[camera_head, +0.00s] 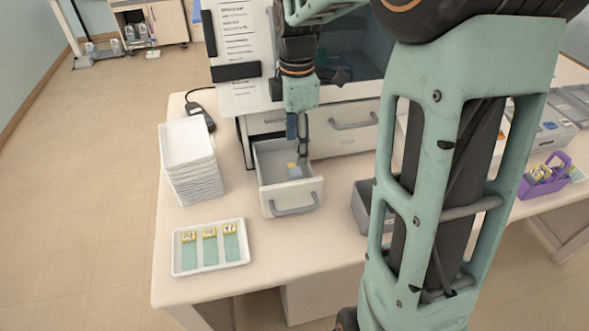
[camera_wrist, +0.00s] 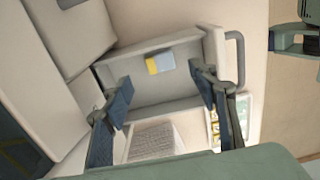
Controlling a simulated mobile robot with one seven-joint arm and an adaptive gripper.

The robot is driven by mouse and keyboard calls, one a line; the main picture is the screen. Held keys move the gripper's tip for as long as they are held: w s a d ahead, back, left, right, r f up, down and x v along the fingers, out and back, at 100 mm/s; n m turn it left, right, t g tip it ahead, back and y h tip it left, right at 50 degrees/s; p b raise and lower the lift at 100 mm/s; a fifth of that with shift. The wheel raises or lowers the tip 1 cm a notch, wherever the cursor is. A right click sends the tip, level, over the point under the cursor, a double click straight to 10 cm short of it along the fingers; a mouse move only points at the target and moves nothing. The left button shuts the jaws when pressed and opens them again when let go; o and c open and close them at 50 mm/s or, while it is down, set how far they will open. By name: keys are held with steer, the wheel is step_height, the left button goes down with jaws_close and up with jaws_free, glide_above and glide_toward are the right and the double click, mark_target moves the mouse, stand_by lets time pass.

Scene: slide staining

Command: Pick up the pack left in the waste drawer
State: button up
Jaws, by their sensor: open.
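The waste drawer (camera_head: 274,197) is pulled open at the front of the machine; in the wrist view its inside floor (camera_wrist: 170,92) is visible. The pack (camera_head: 294,170), small with a yellow part and a blue part, lies in the drawer; it also shows in the wrist view (camera_wrist: 160,63) near one drawer wall. My gripper (camera_head: 298,145) is above the drawer and points down. In the wrist view my gripper (camera_wrist: 163,88) is open, with its fingers apart and nothing between them; the pack is beyond the fingertips, a little off the middle.
A stack of white trays (camera_head: 190,160) stands left of the drawer. A white tray (camera_head: 211,264) with three yellow-and-green packs is in front. A grey bin (camera_head: 361,207) is to the right, partly behind my arm. A purple rack (camera_head: 541,188) stands far right.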

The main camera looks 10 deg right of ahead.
mark_target(296, 169)
step_height(296, 169, down, 7)
steer(key=shift+r, duration=0.1)
stand_by(0.3)
steer(key=shift+c, duration=0.5)
steer(key=c, duration=1.1)
steer(key=shift+r, duration=0.1)
